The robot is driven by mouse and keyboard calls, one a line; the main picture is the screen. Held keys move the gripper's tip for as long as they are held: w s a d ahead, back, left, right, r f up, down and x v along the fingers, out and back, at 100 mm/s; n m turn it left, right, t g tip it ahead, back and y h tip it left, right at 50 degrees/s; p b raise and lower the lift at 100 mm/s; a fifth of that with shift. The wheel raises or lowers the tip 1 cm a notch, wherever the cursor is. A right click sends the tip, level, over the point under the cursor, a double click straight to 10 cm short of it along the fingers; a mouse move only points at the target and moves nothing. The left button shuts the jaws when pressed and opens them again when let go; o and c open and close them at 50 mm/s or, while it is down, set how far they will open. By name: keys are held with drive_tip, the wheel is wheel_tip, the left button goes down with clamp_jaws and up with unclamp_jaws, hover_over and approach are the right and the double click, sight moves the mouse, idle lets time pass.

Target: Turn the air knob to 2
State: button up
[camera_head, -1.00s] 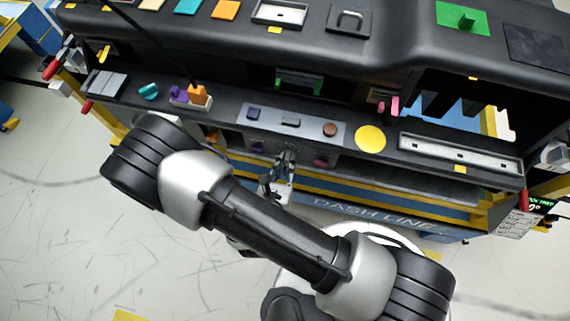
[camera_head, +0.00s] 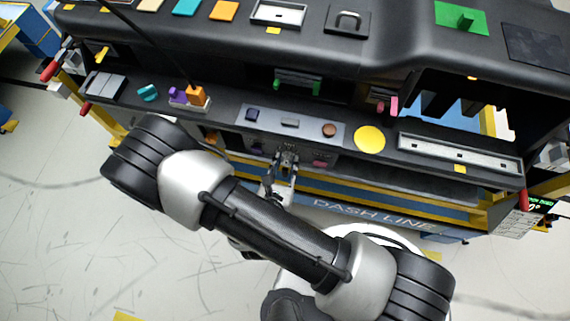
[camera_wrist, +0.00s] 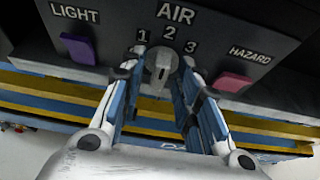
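The air knob (camera_wrist: 161,66) is a round grey knob below the label AIR and the numbers 1, 2 and 3 in the wrist view. Its raised bar looks roughly upright, in line with the 2, but I cannot make out a clear pointer mark. My gripper (camera_wrist: 161,72) is open, with one finger on each side of the knob. A gap seems to show between the fingers and the knob; I cannot tell whether either touches it. In the head view my gripper (camera_head: 287,158) is at the front panel and hides the knob.
A purple LIGHT button (camera_wrist: 77,48) is left of the knob and a pink HAZARD button (camera_wrist: 232,82) is right of it. The console ledge (camera_head: 350,150) juts out above the panel. A blue and yellow rail (camera_head: 340,192) runs below.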

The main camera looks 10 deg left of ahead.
drive_tip(key=shift+s, duration=0.1)
drive_tip(key=v, duration=1.1)
drive_tip(key=shift+s+r, duration=0.25)
drive_tip(key=shift+s, duration=0.1)
